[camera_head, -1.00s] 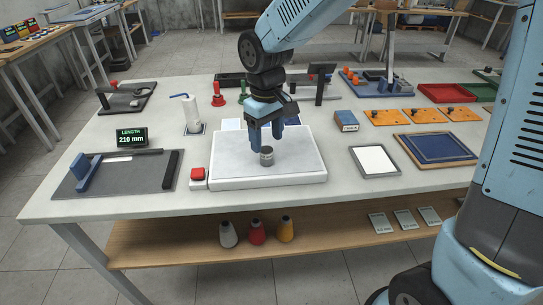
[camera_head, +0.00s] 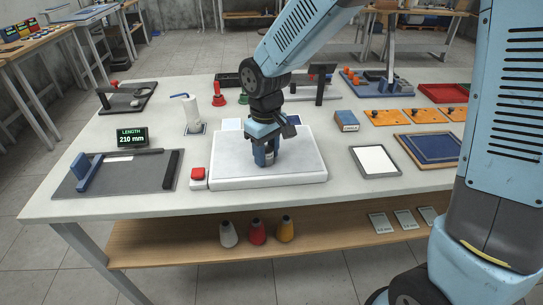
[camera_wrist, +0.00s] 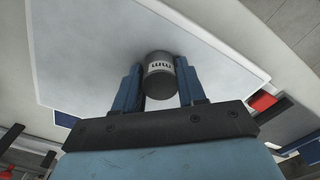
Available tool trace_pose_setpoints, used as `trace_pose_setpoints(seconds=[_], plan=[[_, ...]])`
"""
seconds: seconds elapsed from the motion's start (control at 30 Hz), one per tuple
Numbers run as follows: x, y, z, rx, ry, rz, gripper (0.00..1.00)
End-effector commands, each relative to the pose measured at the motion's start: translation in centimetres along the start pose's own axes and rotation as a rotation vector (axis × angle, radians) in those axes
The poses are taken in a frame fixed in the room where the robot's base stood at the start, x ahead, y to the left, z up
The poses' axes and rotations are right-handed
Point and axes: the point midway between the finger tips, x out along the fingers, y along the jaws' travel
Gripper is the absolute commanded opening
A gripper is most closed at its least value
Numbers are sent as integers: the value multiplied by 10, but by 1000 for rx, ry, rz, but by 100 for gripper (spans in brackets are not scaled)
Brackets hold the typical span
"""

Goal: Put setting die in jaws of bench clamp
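A short dark grey cylinder, apparently the setting die, stands on the white slab; it shows in the wrist view (camera_wrist: 160,78) with "mm" lettering on it. In the head view it is mostly hidden by the fingers. My gripper (camera_head: 265,155) is low over the slab with its blue fingers on either side of the cylinder. In the wrist view the open fingers (camera_wrist: 160,88) straddle it with narrow gaps. I cannot tell for sure which fixture is the bench clamp; a grey plate with a blue upright jaw (camera_head: 87,173) and a dark block stands at the left.
The white slab (camera_head: 300,170) has a red button (camera_head: 198,173) at its left. A length display (camera_head: 132,138), a paper roll (camera_head: 192,113), a black fixture with a red knob (camera_head: 125,95), and a grey-framed white pad (camera_head: 375,160) stand around. Bare tabletop lies in front.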

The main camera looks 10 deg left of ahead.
Motion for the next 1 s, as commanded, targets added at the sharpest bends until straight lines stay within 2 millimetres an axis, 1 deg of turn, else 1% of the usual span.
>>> trace_pose_setpoints(seconds=[0.03,0.07,0.4,0.77,0.87,0.97,1.0], plan=[[0,0,0,0,0,0,34],[0,0,0,0,0,0,32],[0,0,0,1,0,0,0],[-3,1,0,1,2,1,0],[-10,1,-1,2,4,2,0],[-24,1,-1,2,5,2,0],[-32,1,0,2,5,2,0]])
